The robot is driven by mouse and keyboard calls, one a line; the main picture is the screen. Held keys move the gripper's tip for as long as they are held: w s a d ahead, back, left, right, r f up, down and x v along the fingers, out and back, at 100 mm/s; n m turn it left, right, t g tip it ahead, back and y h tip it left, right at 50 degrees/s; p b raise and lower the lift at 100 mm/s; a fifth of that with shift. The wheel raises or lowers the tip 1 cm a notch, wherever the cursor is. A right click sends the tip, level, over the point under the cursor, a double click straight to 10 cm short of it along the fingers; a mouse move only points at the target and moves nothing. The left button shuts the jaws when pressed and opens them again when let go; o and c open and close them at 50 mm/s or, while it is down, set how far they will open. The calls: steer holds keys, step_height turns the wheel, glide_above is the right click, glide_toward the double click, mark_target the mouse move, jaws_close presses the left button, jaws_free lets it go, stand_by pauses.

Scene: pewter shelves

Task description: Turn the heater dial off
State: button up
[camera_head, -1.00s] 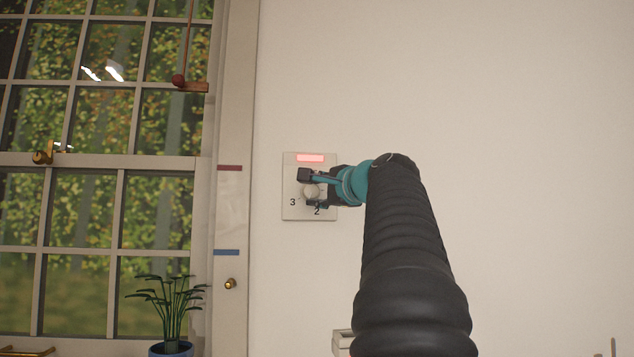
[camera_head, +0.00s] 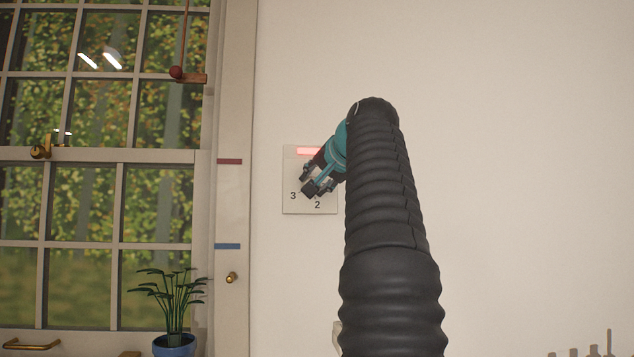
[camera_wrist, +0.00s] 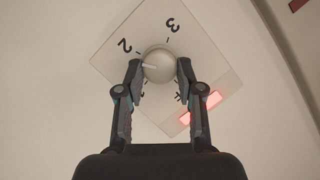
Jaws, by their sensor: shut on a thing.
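The heater dial is a round pale knob (camera_wrist: 159,64) on a square light plate (camera_head: 290,205) on the wall; the plate also shows tilted in the wrist view (camera_wrist: 112,55). My gripper (camera_wrist: 159,70) is shut on the knob, one finger on each side. In the head view my gripper (camera_head: 309,187) reaches in from the upper right and hides the knob. The knob's pale pointer line points left in the wrist view, a little past the 2 mark on the side away from 3. The lower labels are partly hidden by the fingers. A red light (camera_wrist: 200,107) on the plate is lit.
A paned window (camera_head: 90,200) fills the left. A potted plant (camera_head: 174,345) stands below it. A brass knob (camera_head: 231,277) is on the frame beside the plate. The wall to the right (camera_head: 530,180) is bare.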

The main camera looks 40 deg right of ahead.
steer(key=n, duration=0.1)
steer(key=n+g+h, duration=0.1)
steer(key=shift+w+a+n, duration=0.1)
steer(key=shift+a+n, duration=0.05)
steer(key=shift+n, duration=0.15)
steer(key=shift+h, duration=0.3)
stand_by(0.4)
steer(key=o, duration=1.2)
steer(key=shift+c, duration=0.2)
steer(key=v, duration=0.7)
steer(key=shift+r, duration=0.25)
steer(key=shift+a, duration=0.15)
